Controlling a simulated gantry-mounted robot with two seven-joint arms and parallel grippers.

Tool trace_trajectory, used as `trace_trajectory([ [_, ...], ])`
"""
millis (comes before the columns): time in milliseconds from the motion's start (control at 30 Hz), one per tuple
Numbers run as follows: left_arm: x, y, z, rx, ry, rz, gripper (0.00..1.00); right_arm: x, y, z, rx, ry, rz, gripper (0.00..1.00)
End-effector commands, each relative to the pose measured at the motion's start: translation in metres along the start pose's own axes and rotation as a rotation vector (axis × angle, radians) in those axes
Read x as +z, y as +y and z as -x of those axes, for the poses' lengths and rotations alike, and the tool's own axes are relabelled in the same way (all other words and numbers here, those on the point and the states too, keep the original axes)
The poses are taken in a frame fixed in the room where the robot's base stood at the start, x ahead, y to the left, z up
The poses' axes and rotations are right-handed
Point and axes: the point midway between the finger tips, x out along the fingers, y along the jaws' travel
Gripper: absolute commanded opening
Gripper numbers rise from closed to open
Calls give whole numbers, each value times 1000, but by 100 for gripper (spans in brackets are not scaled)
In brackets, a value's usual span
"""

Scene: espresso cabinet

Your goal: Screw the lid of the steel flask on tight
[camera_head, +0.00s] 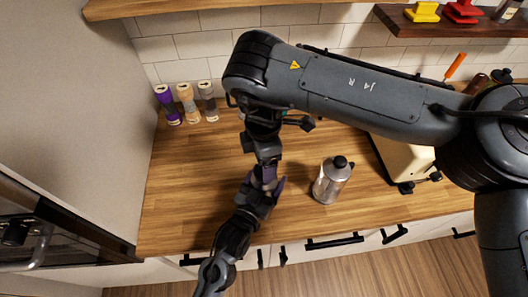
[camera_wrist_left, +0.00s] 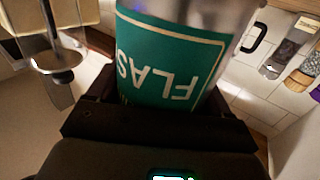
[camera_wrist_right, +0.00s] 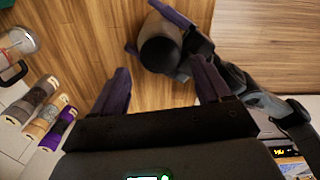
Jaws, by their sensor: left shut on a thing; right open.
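The steel flask (camera_wrist_left: 172,50) with its green label fills the middle of the left wrist view. My left gripper (camera_wrist_left: 165,98) is shut around its body. In the right wrist view its dark round lid (camera_wrist_right: 160,54) is seen from above, over the flask's top; whether it is tight cannot be told. My right gripper (camera_wrist_right: 163,80) is open, with one finger on either side of the lid in that view and no clear contact. In the head view both grippers meet near the counter's middle, and the arms hide most of the flask.
A shiny jug with a black knob (camera_head: 332,182) stands just right of the grippers. Several canisters (camera_head: 187,100) line the back left wall. A cream appliance (camera_head: 405,158) stands at the right. The wooden counter (camera_head: 190,190) is clear at the left.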

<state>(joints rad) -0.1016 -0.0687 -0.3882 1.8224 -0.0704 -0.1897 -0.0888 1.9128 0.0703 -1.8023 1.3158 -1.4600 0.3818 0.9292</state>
Motion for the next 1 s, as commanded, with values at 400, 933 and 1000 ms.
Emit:
trace_trajectory([
  [400,0,0,0,0,-1,0,0,-2,-4,0,-16,21,752,77],
  [933,0,0,0,0,-1,0,0,-1,-5,12,-8,38,1694,77],
  [1000,0,0,0,0,-1,0,0,-1,-4,14,-6,35,1754,77],
])
